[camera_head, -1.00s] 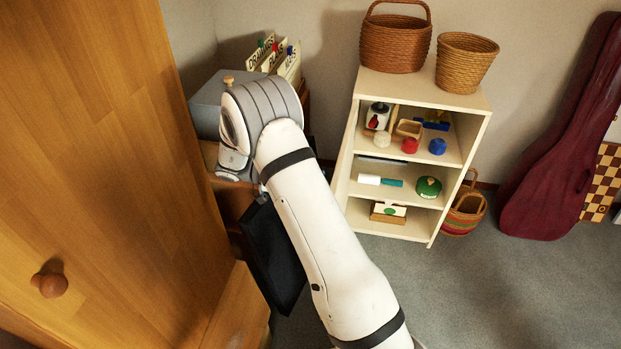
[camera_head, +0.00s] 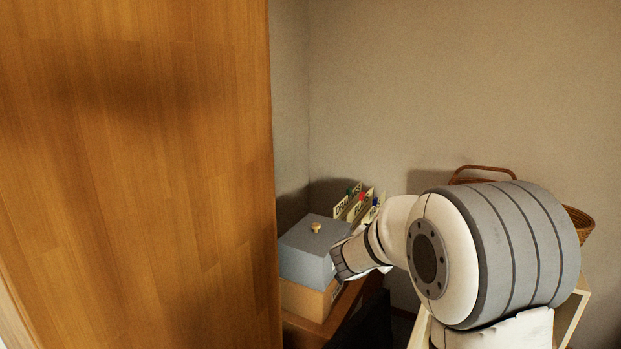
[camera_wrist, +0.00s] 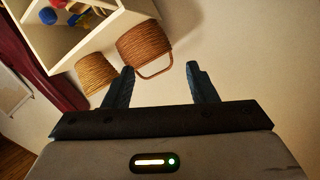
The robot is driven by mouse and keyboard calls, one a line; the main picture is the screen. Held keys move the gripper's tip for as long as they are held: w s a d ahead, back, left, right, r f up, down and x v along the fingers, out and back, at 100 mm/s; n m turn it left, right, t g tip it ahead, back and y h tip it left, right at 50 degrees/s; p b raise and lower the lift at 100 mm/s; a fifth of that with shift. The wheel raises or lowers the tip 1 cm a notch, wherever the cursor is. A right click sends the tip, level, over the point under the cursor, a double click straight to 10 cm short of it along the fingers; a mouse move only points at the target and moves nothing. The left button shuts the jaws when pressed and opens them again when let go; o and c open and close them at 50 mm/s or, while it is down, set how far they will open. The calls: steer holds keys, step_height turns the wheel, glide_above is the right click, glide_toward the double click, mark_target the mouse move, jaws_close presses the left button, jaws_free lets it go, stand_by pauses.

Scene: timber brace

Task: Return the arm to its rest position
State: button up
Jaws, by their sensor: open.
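My gripper (camera_wrist: 161,85) shows in the wrist view with its two dark fingers apart and nothing between them. Beyond the fingers are a pale wall and a brown basket, both clear of the fingertips. In the head view my arm is raised and bent at the lower right, and its big grey joint fills much of that corner. The wrist end points down and left near a grey-topped box (camera_head: 308,250). I cannot tell whether it touches the box. The fingers are not visible in the head view.
A large wooden cabinet (camera_head: 135,170) fills the left side. The box stands on a brown wooden surface (camera_head: 310,328), with several upright cards (camera_head: 352,205) behind it. A shelf (camera_wrist: 58,40) holds a brown basket (camera_wrist: 144,47) and a tan basket (camera_wrist: 98,73). The upper wall area is clear.

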steer(key=s+a+r+n+g+y+p, duration=0.1)
steer(key=s+a+r+n+y+p, duration=0.4)
steer(key=s+a+n+y, duration=0.55)
steer(key=s+d+f+g+h+p, duration=0.1)
steer(key=s+d+g, duration=0.2)
steer(key=s, duration=0.9)
steer(key=s+d+n+g+h+p, duration=0.1)
steer(key=s+d+g, duration=0.3)
steer(key=s, duration=0.9)
steer(key=shift+f+g+h, duration=0.35)
steer(key=shift+f+g, duration=0.05)
steer(key=shift+g, duration=0.1)
